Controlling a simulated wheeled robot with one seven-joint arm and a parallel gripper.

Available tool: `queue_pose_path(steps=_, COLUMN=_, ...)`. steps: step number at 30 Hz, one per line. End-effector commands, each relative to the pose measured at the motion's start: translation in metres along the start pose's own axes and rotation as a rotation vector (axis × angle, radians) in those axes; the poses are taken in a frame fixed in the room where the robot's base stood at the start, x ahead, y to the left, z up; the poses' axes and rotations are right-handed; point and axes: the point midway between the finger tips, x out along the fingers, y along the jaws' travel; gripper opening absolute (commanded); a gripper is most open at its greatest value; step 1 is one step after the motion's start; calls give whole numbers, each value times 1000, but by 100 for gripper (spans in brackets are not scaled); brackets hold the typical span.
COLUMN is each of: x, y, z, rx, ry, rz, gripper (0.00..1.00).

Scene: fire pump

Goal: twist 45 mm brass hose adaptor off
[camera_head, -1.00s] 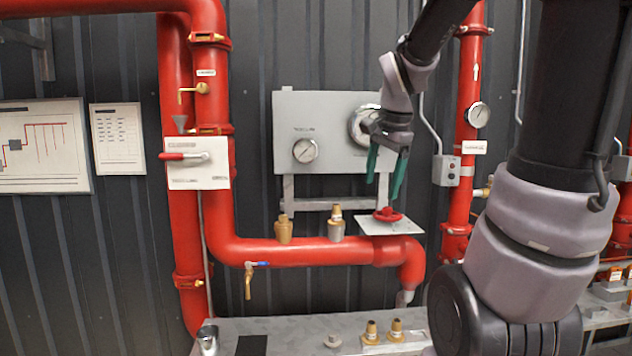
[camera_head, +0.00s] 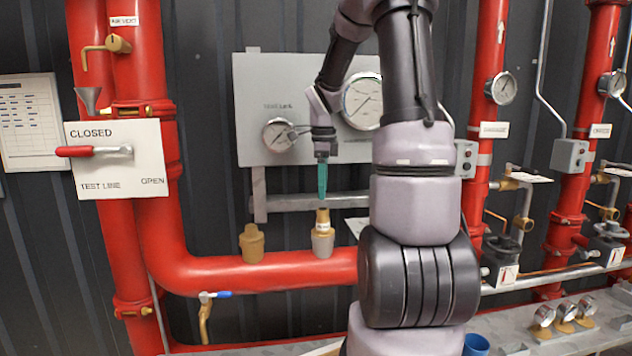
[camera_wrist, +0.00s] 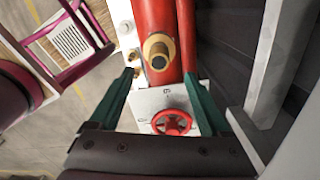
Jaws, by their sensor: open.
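A brass adaptor (camera_head: 322,219) with a white label stands upright on a grey collar on the horizontal red pipe. The label is too small to read. A second, plain brass fitting (camera_head: 252,243) stands to its left on the same pipe. My gripper (camera_head: 322,196) points down just above the labelled adaptor, its green fingers seen nearly edge-on. In the wrist view my gripper (camera_wrist: 158,76) is open and empty. A hollow brass fitting (camera_wrist: 158,52), apparently the same adaptor, shows beyond and between the fingertips. Contact with it is not visible.
A red handwheel (camera_wrist: 172,122) on a pale plate (camera_wrist: 145,105) lies near the fingers. A grey gauge panel (camera_head: 255,85) is behind. A lever valve (camera_head: 205,318) hangs below the pipe. My arm hides the pipe's right end in the head view.

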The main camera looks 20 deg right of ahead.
Motion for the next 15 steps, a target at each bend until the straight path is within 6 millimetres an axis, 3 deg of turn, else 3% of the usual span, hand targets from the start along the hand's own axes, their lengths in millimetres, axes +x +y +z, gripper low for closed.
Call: queue_pose_path(steps=15, x=83, y=1, z=0, rx=-2, ry=-1, rz=4, gripper=81)
